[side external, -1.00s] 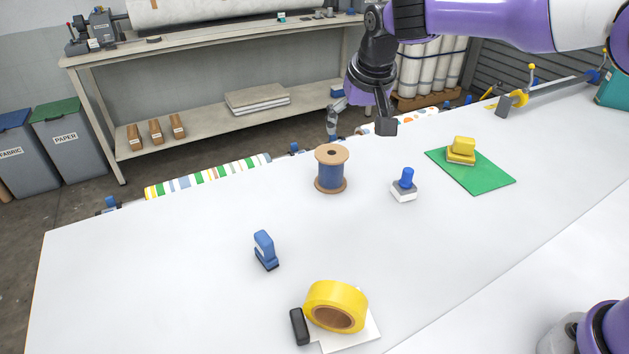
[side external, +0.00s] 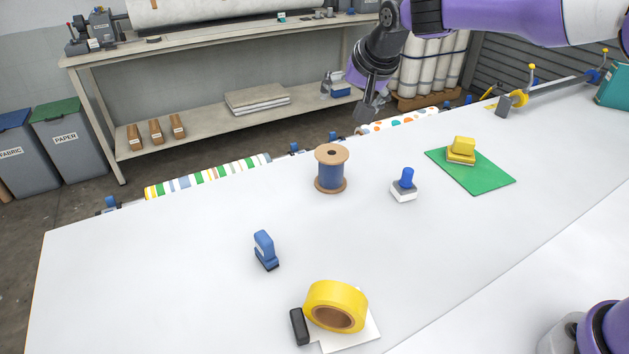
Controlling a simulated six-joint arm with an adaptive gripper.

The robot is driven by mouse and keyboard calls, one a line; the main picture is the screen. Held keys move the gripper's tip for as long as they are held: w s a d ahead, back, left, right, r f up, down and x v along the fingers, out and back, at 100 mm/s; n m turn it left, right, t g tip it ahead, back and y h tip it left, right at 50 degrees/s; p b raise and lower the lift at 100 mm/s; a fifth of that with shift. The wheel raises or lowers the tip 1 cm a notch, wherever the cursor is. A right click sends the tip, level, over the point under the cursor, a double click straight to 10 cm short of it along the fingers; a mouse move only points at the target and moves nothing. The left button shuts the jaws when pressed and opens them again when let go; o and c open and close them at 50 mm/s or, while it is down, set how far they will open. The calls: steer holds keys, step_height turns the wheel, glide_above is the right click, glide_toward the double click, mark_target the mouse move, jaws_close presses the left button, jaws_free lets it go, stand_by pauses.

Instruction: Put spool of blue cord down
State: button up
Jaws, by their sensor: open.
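The spool of blue cord (side external: 331,175) stands upright on the white table, towards its far edge, with tan flanges at top and bottom. My gripper (side external: 346,102) is open and empty. In the picture it is above and slightly right of the spool, clear of it, with its fingers spread. Nothing touches the spool.
A blue-handled stamp (side external: 404,184) stands right of the spool. A yellow block (side external: 461,150) sits on a green sheet (side external: 485,178) farther right. A blue stapler-like tool (side external: 265,250) and a yellow tape roll (side external: 337,306) are nearer. The white table (side external: 160,270) is clear at left.

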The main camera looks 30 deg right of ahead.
mark_target(335, 154)
steer(key=m+t+y, duration=0.1)
steer(key=m, duration=0.1)
steer(key=a+f+m+t+y, duration=0.1)
steer(key=m, duration=0.1)
steer(key=w+a+f+m+y, duration=0.1)
steer(key=m, duration=0.1)
steer(key=shift+f+t, duration=0.25)
steer(key=shift+t, duration=0.15)
steer(key=m+y, duration=0.1)
steer(key=m, duration=0.1)
steer(key=s+a+m+t+y, duration=0.1)
steer(key=m+t, duration=0.1)
steer(key=m, duration=0.1)
steer(key=shift+s+a+r+m+y, duration=0.2)
steer(key=shift+s+r+m+y, duration=0.1)
steer(key=shift+y, duration=0.1)
steer(key=s+d+r+m+t+y, duration=0.15)
steer(key=s+r+m+t, duration=0.3)
steer(key=m, duration=0.95)
steer(key=shift+t+h, duration=0.25)
steer(key=shift+t, duration=0.1)
steer(key=f, duration=1.2)
steer(key=shift+w+d+f, duration=0.15)
steer(key=shift+d+f, duration=0.15)
steer(key=shift+d, duration=0.05)
steer(key=shift+f, duration=0.55)
steer(key=shift+x, duration=2.5)
